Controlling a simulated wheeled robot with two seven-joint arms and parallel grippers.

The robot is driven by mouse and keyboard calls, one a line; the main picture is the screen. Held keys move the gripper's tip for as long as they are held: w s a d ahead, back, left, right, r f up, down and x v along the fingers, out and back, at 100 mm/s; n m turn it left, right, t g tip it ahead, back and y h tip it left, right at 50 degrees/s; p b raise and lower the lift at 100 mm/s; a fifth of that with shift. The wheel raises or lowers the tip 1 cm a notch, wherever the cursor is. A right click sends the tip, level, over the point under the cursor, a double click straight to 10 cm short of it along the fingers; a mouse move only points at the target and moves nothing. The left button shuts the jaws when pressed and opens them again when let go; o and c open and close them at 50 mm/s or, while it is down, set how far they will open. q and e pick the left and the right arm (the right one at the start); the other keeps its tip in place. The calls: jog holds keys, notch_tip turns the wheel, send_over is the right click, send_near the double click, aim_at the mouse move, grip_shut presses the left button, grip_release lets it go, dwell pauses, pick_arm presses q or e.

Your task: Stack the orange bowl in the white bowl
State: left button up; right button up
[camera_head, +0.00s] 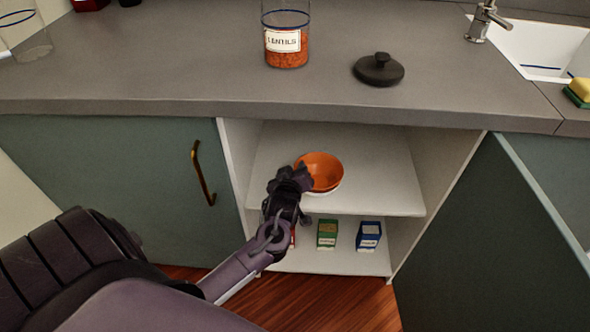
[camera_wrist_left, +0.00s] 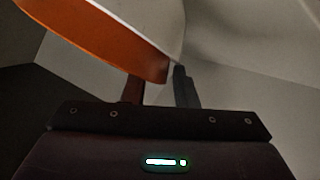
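The orange bowl (camera_head: 322,168) is on the upper shelf of the open cabinet, directly over the white bowl (camera_head: 322,193). Only a thin part of the white bowl shows below it, so whether the orange one is fully seated cannot be told. My left gripper (camera_head: 291,181) is at the orange bowl's left edge. In the left wrist view, the orange bowl's wall (camera_wrist_left: 110,45) runs between the two fingers of the left gripper (camera_wrist_left: 160,88), which look closed on it. The fingertips are partly hidden. My right gripper is not in view.
The upper shelf (camera_head: 385,195) has free room right of the bowls. A green box (camera_head: 327,233) and a blue box (camera_head: 368,236) stand below. The countertop (camera_head: 190,75) overhangs, holding a lentil jar (camera_head: 286,45) and black lid (camera_head: 379,70). Cabinet side walls flank the opening.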

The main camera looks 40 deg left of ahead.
pick_arm(q)
jog(key=shift+r, duration=0.1)
